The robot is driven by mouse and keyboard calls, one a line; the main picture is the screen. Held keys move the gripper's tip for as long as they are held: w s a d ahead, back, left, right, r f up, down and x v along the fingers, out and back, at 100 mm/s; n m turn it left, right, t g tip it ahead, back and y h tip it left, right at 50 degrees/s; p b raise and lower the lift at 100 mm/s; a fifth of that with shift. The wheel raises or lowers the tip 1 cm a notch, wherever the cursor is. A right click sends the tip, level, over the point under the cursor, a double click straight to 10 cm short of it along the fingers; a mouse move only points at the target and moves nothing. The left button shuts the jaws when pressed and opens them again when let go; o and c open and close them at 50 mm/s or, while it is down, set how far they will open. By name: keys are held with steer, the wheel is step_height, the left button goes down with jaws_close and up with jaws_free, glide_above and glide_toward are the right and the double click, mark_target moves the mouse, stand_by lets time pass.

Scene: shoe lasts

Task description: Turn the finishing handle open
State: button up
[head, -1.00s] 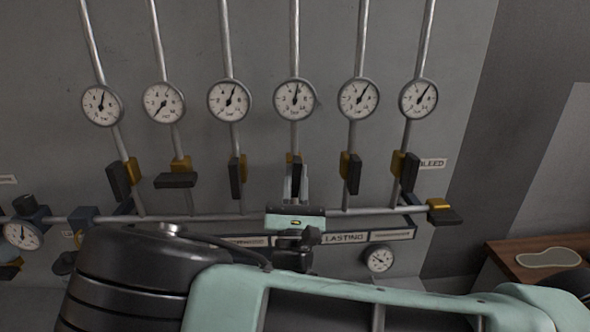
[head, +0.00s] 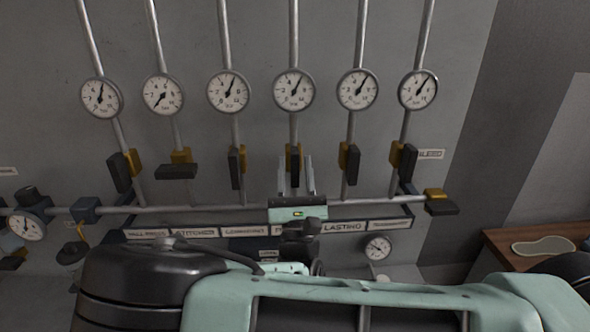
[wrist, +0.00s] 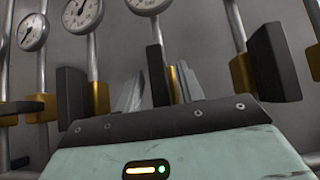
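A row of pipes carries black lever handles on yellow valve bodies. The label strip (head: 343,227) below reads STITCHING and LASTING in places; the label under the fourth pipe is mostly hidden by my gripper, so I cannot read FINISHING. The fourth handle (head: 293,165) hangs upright, in line with its pipe; it also shows in the wrist view (wrist: 157,75). My gripper (head: 296,175) is open, its two fingers apart on either side of this handle's lower end, with no visible grip. The fourth gauge (head: 294,90) has its needle up and slightly right.
The second handle (head: 176,171) lies crosswise; the neighbouring third handle (head: 236,161) and fifth handle (head: 349,164) stand along their pipes, close on both sides. A horizontal pipe (head: 230,207) runs behind my gripper. A wooden table (head: 515,262) stands at the right.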

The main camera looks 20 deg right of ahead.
steer(key=b+v, duration=0.9)
steer(key=v, duration=0.8)
steer(key=shift+s+f, duration=0.1)
